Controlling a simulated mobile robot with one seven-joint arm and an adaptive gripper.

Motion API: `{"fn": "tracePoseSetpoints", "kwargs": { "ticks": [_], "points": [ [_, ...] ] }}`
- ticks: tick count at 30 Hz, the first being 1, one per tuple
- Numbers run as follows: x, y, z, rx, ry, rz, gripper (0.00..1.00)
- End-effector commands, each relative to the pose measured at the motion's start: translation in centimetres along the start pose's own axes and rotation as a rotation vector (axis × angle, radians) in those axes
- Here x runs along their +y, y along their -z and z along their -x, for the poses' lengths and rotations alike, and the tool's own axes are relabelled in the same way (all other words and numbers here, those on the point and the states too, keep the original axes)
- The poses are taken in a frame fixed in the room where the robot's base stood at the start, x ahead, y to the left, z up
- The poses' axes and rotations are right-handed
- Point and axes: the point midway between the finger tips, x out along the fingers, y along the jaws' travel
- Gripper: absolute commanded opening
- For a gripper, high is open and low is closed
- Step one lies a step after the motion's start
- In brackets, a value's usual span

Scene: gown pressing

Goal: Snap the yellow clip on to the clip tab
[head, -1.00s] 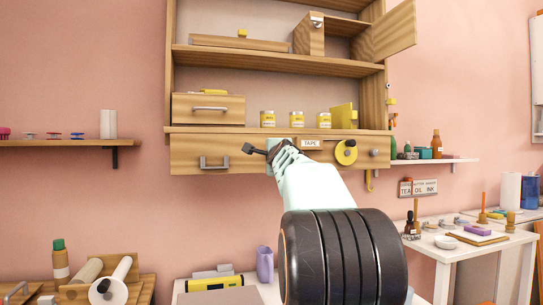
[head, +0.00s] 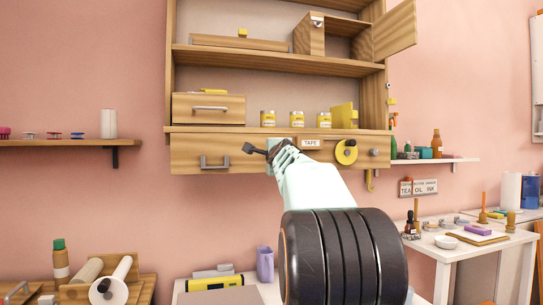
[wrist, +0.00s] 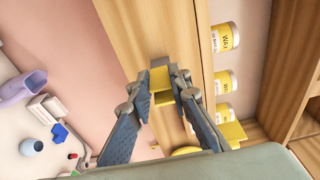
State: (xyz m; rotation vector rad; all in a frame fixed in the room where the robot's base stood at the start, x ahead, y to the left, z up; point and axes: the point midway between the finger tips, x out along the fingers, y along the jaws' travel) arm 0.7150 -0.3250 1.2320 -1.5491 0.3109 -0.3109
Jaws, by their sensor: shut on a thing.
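The yellow clip (wrist: 160,78) is between my gripper's fingertips (wrist: 163,84) in the wrist view, and the jaws are shut on it. A small grey-brown block, which looks like the clip tab (wrist: 158,62), is right at the clip's far end, by the wooden front of the cabinet. The two look in contact or very close; I cannot tell whether the clip is seated around it. In the head view my gripper (head: 250,149) is in front of the cabinet's lower drawer band, and the clip and tab cannot be made out there.
The wooden cabinet (head: 222,56) has yellow cans (head: 297,118) on its lower shelf. The drawer handle (head: 214,163) is left of my gripper. A TAPE label (head: 311,143) and a yellow round tape (head: 346,152) are to the right. An upper door (head: 394,35) stands open.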

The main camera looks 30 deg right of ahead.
Motion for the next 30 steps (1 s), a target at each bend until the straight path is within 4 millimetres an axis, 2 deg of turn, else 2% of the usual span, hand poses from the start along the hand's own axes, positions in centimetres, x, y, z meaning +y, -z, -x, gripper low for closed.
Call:
{"fn": "tracePoseSetpoints", "kwargs": {
  "ticks": [30],
  "points": [
    [-0.1,-0.5,-2.9,-0.001,0.0,-0.001,0.0]
  ]
}}
